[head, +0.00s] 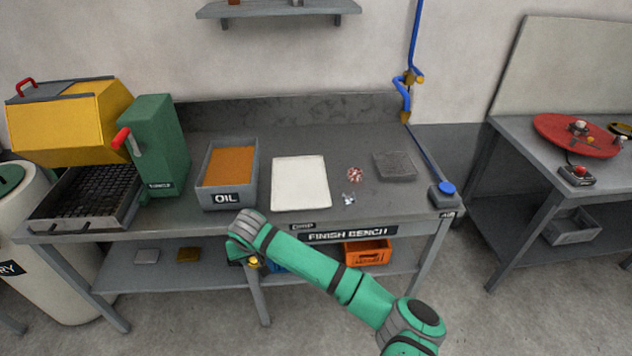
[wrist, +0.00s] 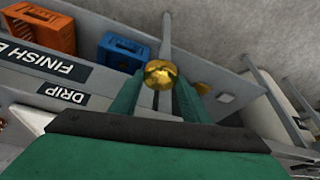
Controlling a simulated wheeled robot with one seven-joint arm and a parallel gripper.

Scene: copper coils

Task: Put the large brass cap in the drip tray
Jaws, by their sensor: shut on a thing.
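The large brass cap (wrist: 160,72) is a shiny, rounded, gold-coloured piece held between the fingertips in the wrist view. My gripper (wrist: 158,84) is shut on it. In the head view my gripper (head: 246,259) hangs in front of the bench's front edge, below the bench top, and a bit of yellow (head: 255,262) shows there; most of the cap is hidden. The likely drip tray is the flat white tray (head: 300,183) on the bench top, behind the DRIP label (head: 303,226). It looks empty. My gripper is apart from it, lower and to its left.
The OIL bin (head: 204,196) stands left of the white tray. A small coppery piece (head: 355,174), silvery bits (head: 348,199) and a grey pad (head: 395,166) lie to its right. The lower shelf holds an orange crate (head: 367,253) and a blue crate (wrist: 122,52).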

